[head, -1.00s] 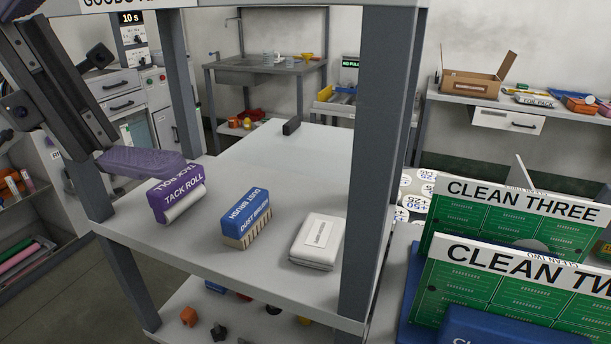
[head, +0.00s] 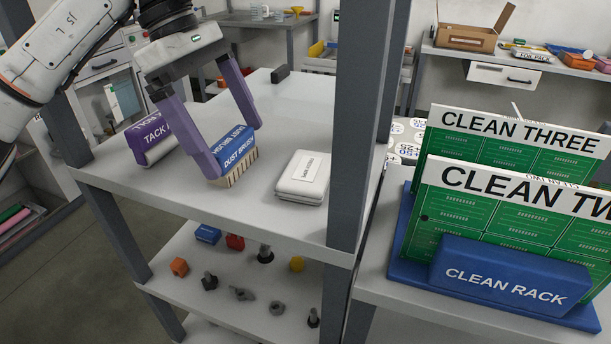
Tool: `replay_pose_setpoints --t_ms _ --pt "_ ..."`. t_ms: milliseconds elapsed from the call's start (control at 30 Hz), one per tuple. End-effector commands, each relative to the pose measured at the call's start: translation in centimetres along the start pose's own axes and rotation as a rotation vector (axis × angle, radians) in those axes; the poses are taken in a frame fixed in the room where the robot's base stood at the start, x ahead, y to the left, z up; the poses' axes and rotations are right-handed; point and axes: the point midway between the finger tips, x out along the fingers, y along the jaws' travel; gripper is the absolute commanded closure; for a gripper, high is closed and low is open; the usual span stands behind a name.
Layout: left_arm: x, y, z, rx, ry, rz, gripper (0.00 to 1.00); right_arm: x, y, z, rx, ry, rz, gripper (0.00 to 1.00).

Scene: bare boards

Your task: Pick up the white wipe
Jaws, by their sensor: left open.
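The white wipe (head: 302,178) appears to be the flat white pack with a small printed label, lying on the grey upper shelf (head: 283,117) near its front edge. My left gripper (head: 230,148) comes in from the upper left with its two purple fingers wide apart. It is to the left of the white pack, apart from it, with the blue dust brush (head: 236,150) showing between and behind the fingers. Whether a finger touches the brush I cannot tell. The left finger hides part of the brush. My right gripper is not in view.
A purple tack roll (head: 150,138) lies left of the brush. A grey shelf post (head: 360,120) stands just right of the white pack. Green boards (head: 500,210) in a blue clean rack (head: 510,275) stand farther right. The shelf behind the pack is largely clear.

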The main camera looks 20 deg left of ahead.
Motion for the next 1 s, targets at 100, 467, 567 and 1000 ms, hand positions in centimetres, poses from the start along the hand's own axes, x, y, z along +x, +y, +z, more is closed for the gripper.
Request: replay_pose_setpoints --t_ms 100,467,567,1000 --pt "0.9 0.0 2.3 0.006 -0.002 -0.001 0.00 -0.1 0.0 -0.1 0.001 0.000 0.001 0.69" --pt "2.2 -0.1 5.7 0.004 -0.004 -0.001 0.00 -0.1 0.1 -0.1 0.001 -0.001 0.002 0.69" --pt "2.8 -0.1 7.2 0.006 -0.004 -0.002 0.00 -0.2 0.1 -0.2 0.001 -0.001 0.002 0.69" --pt "6.7 -0.1 9.2 0.001 -0.005 -0.001 0.00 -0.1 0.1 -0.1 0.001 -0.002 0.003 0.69"
